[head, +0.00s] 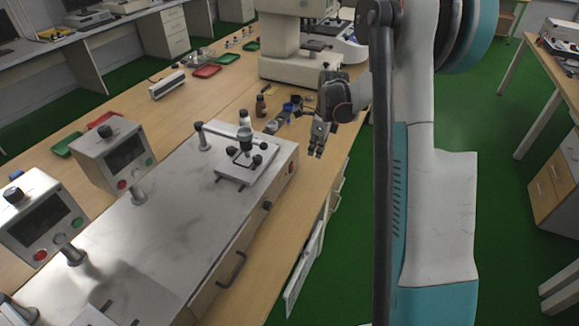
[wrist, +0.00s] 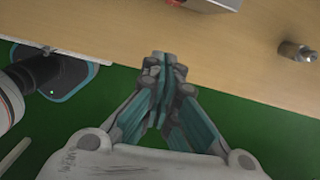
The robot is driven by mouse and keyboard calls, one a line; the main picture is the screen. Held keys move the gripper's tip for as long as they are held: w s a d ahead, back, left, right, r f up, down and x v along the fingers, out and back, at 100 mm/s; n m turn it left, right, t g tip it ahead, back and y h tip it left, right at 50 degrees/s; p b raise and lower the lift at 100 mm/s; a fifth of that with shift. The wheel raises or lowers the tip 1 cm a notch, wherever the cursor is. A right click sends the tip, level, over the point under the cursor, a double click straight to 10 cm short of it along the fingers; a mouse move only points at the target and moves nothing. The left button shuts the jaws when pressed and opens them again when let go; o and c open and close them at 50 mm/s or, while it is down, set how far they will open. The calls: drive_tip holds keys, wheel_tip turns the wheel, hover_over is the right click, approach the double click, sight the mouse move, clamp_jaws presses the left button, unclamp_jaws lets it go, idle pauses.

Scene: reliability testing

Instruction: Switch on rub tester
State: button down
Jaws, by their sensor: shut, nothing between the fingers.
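In the wrist view my gripper (wrist: 165,60) points at the bench edge; a grey corner, probably the tester's (wrist: 218,3), shows at the top.
The wooden bench (head: 325,175) has bottles (head: 260,105), a white microscope-like instrument (head: 290,65), and red and green trays (head: 207,71) behind the tester. A small metal item (wrist: 296,51) lies at right in the wrist view. Green floor (head: 350,240) is open beside the bench.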

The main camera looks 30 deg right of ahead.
sight(292, 167)
drive_tip(key=shift+r+m, duration=0.1)
drive_tip(key=shift+m, duration=0.2)
drive_tip(key=f+b, duration=0.1)
drive_tip(key=f, duration=0.2)
drive_tip(key=f+b, duration=0.1)
drive_tip(key=f, duration=0.3)
drive_tip(key=w+f+b, duration=0.1)
drive_tip(key=f, duration=0.2)
drive_tip(key=shift+a+f+b, duration=0.35)
drive_tip(key=shift+a, duration=0.05)
drive_tip(key=shift+w+a+r+b, duration=0.1)
drive_tip(key=shift+w+a+b, duration=0.25)
drive_tip(key=shift+w+a, duration=0.85)
drive_tip(key=shift+w, duration=0.35)
drive_tip(key=shift+a, duration=0.1)
